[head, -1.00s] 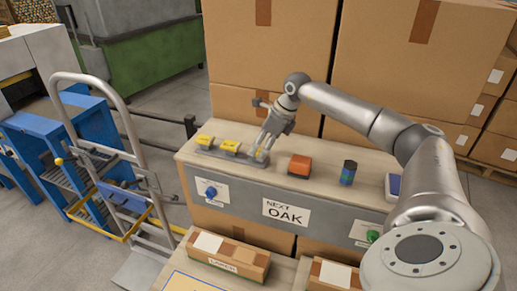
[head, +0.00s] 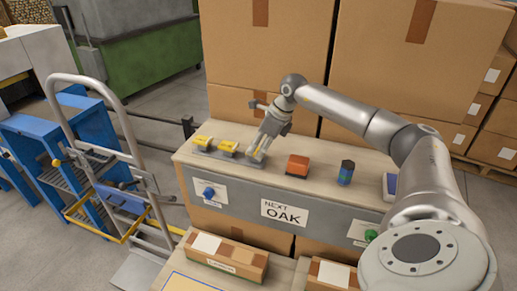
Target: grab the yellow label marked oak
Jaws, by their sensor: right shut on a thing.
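A low grey holder (head: 240,160) lies on the bench top. Two yellow labels sit on it, one at the left end (head: 203,142) and one in the middle (head: 228,147). Their writing is too small to read. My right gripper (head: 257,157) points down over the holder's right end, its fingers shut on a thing. This appears to be a third yellow label, now almost hidden by the fingers. My left gripper is not in view.
A white "NEXT OAK" sign (head: 284,214) is on the bench front. To the gripper's right stand an orange block (head: 298,165) and a dark cylinder (head: 346,173). Large cardboard boxes (head: 265,55) rise behind the bench. A hand truck (head: 118,135) stands at the left.

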